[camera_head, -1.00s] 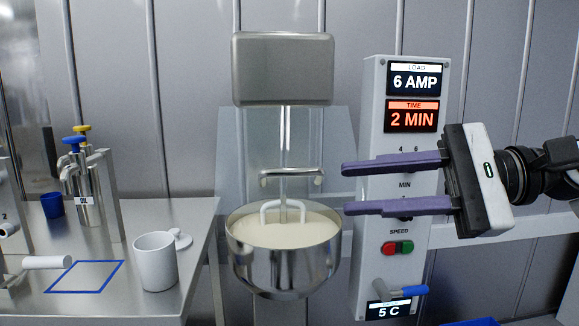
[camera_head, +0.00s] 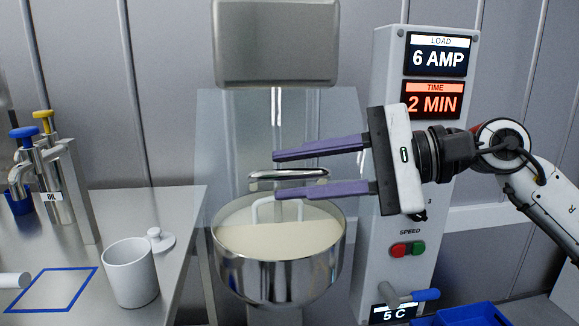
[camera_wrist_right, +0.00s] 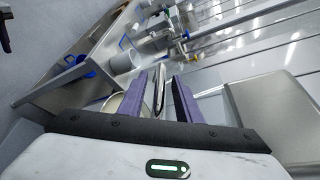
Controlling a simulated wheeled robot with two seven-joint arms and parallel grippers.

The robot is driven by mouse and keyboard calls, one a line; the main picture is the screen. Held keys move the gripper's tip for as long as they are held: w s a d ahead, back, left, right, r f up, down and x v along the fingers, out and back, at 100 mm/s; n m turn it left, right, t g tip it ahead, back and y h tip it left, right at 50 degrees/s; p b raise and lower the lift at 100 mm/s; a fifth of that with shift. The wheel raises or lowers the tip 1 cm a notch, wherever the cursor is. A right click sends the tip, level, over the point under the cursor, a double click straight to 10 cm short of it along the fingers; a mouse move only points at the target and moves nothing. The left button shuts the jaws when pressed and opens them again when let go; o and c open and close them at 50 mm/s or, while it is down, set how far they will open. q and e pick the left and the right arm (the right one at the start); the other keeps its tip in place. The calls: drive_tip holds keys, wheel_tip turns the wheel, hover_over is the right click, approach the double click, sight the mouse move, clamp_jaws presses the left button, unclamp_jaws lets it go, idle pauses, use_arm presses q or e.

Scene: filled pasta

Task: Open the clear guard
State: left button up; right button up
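The clear guard (camera_head: 222,125) is a see-through panel standing in front of the mixer, above and around the steel bowl (camera_head: 275,275). It looks closed. Its metal bar handle (camera_head: 262,174) runs level across the front. My right gripper (camera_head: 274,174) is open, with one purple finger above the handle and one below it. In the right wrist view the handle (camera_wrist_right: 159,88) shows between the two open fingers (camera_wrist_right: 165,95), with a gap to each side. I cannot tell how deep the handle sits between them.
The mixer head (camera_head: 275,42) is above. The control column (camera_head: 385,245), with displays and buttons, stands right behind my right arm. A steel table (camera_head: 190,215) at left holds a white cup (camera_head: 130,275) and oil dispensers (camera_head: 55,185). A blue bin (camera_head: 465,317) is low right.

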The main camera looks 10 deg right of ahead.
drive_tip(key=shift+w+a+f, duration=0.15)
drive_tip(key=shift+w+a, duration=0.1)
drive_tip(key=shift+a, duration=0.3)
clamp_jaws()
